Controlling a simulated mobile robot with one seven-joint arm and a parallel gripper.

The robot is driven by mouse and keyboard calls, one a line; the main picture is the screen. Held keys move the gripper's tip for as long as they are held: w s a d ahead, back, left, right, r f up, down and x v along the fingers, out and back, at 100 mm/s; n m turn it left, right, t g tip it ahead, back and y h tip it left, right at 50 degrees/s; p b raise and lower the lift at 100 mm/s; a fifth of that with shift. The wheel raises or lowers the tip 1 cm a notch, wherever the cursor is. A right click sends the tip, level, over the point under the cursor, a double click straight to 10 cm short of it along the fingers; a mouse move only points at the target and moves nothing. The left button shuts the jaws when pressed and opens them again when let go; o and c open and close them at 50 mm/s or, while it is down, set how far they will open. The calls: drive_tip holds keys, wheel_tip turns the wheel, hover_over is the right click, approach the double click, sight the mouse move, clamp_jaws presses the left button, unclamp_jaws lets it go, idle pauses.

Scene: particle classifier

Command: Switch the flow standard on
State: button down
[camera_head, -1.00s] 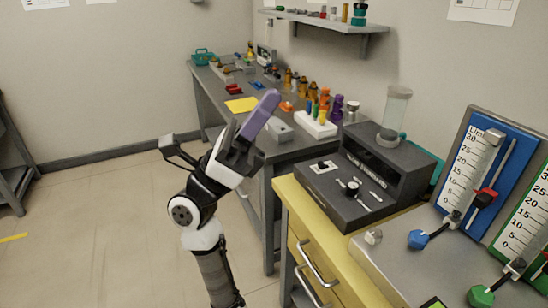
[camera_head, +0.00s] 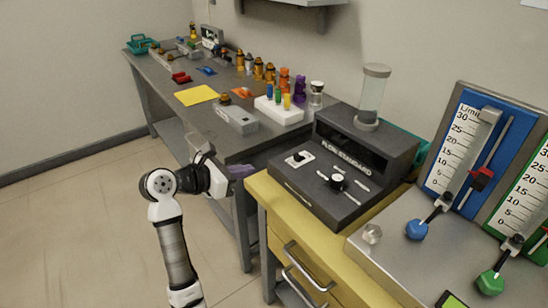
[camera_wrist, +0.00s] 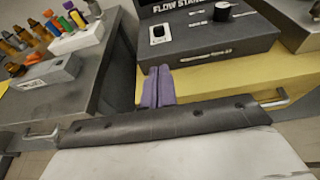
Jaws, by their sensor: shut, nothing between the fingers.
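The flow standard (camera_head: 330,172) is a dark grey box with a raised back part, lettered on its front, standing on the yellow cabinet. Its sloped panel carries a black switch on a white plate (camera_head: 299,158) at the left and a round black knob (camera_head: 338,182) to the right. In the wrist view the switch (camera_wrist: 158,33) and knob (camera_wrist: 222,11) show above the fingers. My gripper (camera_wrist: 158,86) has purple fingers shut together with nothing between them, pointing toward the cabinet and box, apart from the switch. In the head view its fingers (camera_head: 240,171) are partly hidden behind my wrist.
The yellow cabinet (camera_head: 270,195) has metal drawer handles (camera_head: 305,265). A grey bench (camera_head: 160,80) to the left holds a small grey box (camera_head: 236,120), a white rack (camera_head: 279,110) and bottles. A clear cylinder (camera_head: 372,95) stands atop the flow standard. Blue and green gauge boards stand right.

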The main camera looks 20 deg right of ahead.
drive_tip(key=shift+s+d, duration=0.1)
drive_tip(key=p, duration=0.4)
approach(296, 156)
drive_tip(key=x, duration=0.2)
drive_tip(key=f+x, duration=0.1)
drive_tip(key=x, duration=0.2)
drive_tip(key=shift+w+d+f, duration=0.15)
drive_tip(key=shift+w+d, duration=0.2)
drive_tip(key=shift+d, duration=0.3)
drive_tip(key=shift+w+d, duration=0.25)
drive_tip(key=shift+d, duration=0.4)
drive_tip(key=shift+w+d, duration=0.2)
drive_tip(key=shift+d, duration=0.45)
